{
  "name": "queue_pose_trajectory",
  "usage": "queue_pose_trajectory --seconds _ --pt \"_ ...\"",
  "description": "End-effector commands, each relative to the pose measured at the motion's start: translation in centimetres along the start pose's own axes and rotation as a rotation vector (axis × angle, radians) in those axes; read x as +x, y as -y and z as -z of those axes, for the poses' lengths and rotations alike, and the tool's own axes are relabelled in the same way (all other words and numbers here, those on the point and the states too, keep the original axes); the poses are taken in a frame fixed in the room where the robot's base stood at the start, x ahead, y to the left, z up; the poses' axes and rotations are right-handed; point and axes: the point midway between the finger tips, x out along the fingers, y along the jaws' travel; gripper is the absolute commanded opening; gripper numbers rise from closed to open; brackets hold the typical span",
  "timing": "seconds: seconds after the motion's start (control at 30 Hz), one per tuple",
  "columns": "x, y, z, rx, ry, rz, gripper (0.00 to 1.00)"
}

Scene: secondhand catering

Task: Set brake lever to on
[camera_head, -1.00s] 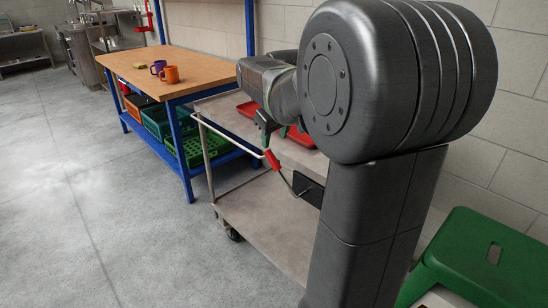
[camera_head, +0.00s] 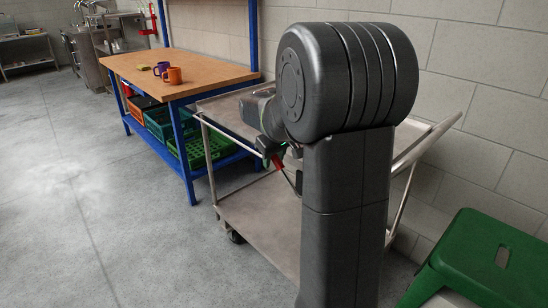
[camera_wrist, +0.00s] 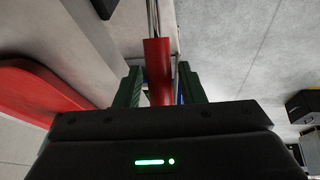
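The brake lever has a red handle (camera_head: 277,162) on a thin metal rod, which slants down to the right at the trolley's near side. In the head view its lower end is hidden behind my arm. My gripper (camera_head: 270,150) is at the handle's upper end, partly hidden by my wrist. In the wrist view the red handle (camera_wrist: 157,70) lies between the two green fingers of my gripper (camera_wrist: 161,85). A gap shows at the right finger; the left finger is close to the handle. The fingers look open around it. No on or off marking can be read.
The lever is on a metal trolley (camera_head: 255,215) with two shelves. A red tray (camera_wrist: 50,85) shows at left in the wrist view. A blue-framed workbench (camera_head: 190,75) with two mugs stands behind left. A green stool (camera_head: 485,260) is at right. Floor at left is clear.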

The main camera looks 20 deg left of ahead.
Motion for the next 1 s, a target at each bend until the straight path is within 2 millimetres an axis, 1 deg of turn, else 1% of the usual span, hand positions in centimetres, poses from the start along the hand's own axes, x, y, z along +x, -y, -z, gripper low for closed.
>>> queue_pose_trajectory --seconds 0.03,0.1,0.17,0.43,0.63,0.77,1.0 --pt "0.0 0.0 0.0 0.000 0.000 0.000 0.25" --pt "0.0 0.0 0.0 0.000 0.000 0.000 0.12" --pt "0.0 0.0 0.0 0.000 0.000 0.000 0.00" --pt "0.0 0.0 0.1 -0.003 0.010 0.000 0.00" --pt "0.5 0.1 0.5 -0.015 0.074 -0.004 0.00" --pt "1.4 0.4 0.8 -0.030 0.149 -0.008 0.00" --pt "3.5 0.8 1.0 -0.059 0.303 -0.018 0.00"
